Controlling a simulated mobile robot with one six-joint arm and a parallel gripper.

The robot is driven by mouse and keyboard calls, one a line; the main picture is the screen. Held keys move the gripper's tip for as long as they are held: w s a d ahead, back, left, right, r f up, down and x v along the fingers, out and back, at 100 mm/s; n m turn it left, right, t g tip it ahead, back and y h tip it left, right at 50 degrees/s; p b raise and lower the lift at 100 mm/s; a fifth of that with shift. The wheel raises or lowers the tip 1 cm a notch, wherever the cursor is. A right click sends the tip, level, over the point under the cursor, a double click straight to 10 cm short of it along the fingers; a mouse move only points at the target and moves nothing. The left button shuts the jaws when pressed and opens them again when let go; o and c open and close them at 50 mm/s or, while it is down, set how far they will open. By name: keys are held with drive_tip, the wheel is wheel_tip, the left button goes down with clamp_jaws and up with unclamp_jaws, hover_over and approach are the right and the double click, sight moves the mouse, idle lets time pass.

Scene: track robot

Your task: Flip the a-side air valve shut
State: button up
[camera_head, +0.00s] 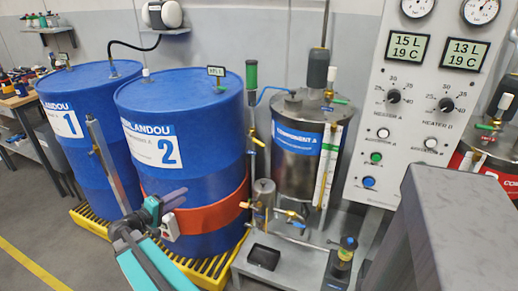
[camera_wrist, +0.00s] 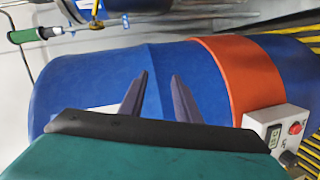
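My gripper (camera_head: 183,193) is in front of blue drum 2 at its orange band, left of the component A tank (camera_head: 296,165). Its two dark fingers stand apart with nothing between them in the wrist view (camera_wrist: 159,76). No valve is near the fingers.
Blue drum 2 (camera_head: 180,110) and blue drum 1 (camera_head: 85,90) stand on a yellow grate (camera_head: 92,222). A control panel (camera_head: 418,130) is right of the tank. A large grey block (camera_head: 430,235) fills the lower right. A black tray (camera_head: 264,257) lies on the tank's stand.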

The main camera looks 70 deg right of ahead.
drive_tip(key=s+d+r+m+g+h+b, duration=0.1)
drive_tip(key=s+d+r+m+g+b, duration=0.2)
drive_tip(key=s+d+r, duration=0.5)
drive_tip(key=m+g+y+b, duration=0.1)
drive_tip(key=m+g+b, duration=0.1)
drive_tip(key=m+g, duration=0.1)
approach(259, 143)
drive_tip(key=v, duration=0.3)
drive_tip(key=shift+w+f, duration=0.1)
drive_tip(key=shift+w, duration=0.1)
drive_tip(key=shift+p+x, duration=0.35)
drive_tip(key=shift+x, duration=6.5)
drive_tip(key=shift+w+f, duration=0.1)
drive_tip(key=shift+f, duration=0.05)
clamp_jaws()
